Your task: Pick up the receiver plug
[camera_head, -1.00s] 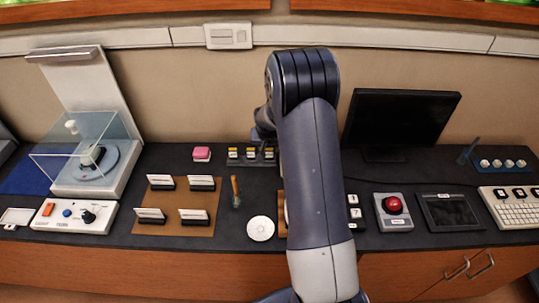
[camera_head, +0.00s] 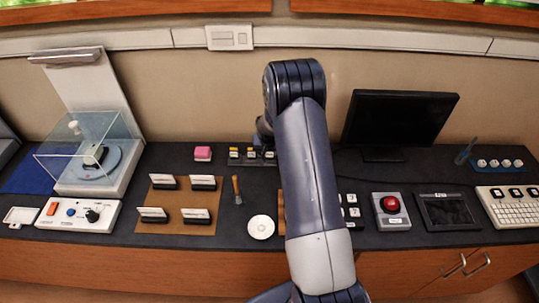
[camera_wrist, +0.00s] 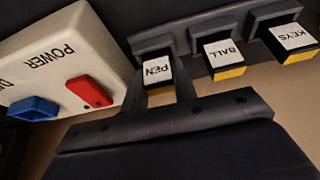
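Nothing in view is labelled as a receiver plug, so I cannot single it out for certain. In the wrist view, several dark blocks with white labels and yellow edges stand in a grey rack (camera_wrist: 179,50): PEN (camera_wrist: 157,71), BALL (camera_wrist: 223,54) and KEYS (camera_wrist: 293,40). They look like the small yellow-and-white row (camera_head: 251,153) at the back of the counter in the head view. My gripper (camera_wrist: 160,84) has its dark fingers around or close beside the PEN block. I cannot tell whether they grip it. In the head view my arm hides the fingertips.
A white box (camera_wrist: 60,50) marked POWER, with a red switch (camera_wrist: 90,92) and a blue switch (camera_wrist: 34,108), is close to the left of the rack. A monitor (camera_head: 400,118) stands right of my arm.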

